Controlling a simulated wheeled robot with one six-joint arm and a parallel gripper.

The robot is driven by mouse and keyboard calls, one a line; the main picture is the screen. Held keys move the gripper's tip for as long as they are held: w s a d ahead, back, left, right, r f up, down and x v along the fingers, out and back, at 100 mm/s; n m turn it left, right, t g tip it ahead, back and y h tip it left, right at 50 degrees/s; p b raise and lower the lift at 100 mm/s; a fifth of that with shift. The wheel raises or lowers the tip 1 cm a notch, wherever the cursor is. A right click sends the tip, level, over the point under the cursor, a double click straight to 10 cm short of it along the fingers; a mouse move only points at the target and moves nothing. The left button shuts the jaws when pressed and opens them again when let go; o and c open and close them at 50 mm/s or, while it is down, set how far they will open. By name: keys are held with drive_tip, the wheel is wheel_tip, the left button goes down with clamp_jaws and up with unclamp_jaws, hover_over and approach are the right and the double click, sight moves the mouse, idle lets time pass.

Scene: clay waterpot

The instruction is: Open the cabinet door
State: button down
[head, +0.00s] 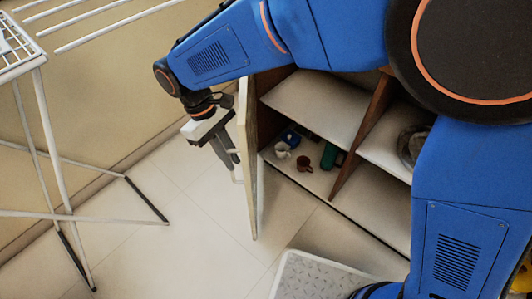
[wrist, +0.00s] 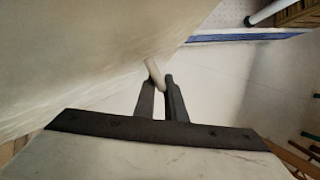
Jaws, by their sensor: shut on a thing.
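The cabinet door (head: 249,165) stands swung out from the cabinet (head: 320,105) and shows nearly edge-on in the head view. Its pale handle (head: 238,172) is on the left side of the door. My gripper (head: 232,158) is at that handle, left of the door. In the wrist view my gripper (wrist: 161,85) has its two dark fingers closed around the pale handle (wrist: 154,72), which sticks up between the tips. The cabinet's inside is open to view, with shelves and a divider. Part of the cabinet is hidden behind my arm.
A white cup (head: 282,150), a brown cup (head: 304,163), a blue item (head: 291,137) and a green item (head: 329,156) stand on a shelf. A white drying rack (head: 60,170) stands at the left. Tiled floor (head: 180,235) is clear between rack and door.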

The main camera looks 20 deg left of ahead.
drive_tip(key=s+a+m+g+y, duration=0.1)
drive_tip(key=a+m, duration=0.4)
drive_tip(key=a, duration=1.5)
drive_tip(key=shift+g, duration=0.4)
drive_tip(key=c, duration=2.1)
unclamp_jaws()
drive_tip(key=shift+s, duration=0.1)
drive_tip(key=shift+r, duration=0.15)
wheel_tip(320, 180, up, 10)
drive_tip(key=shift+f, duration=0.1)
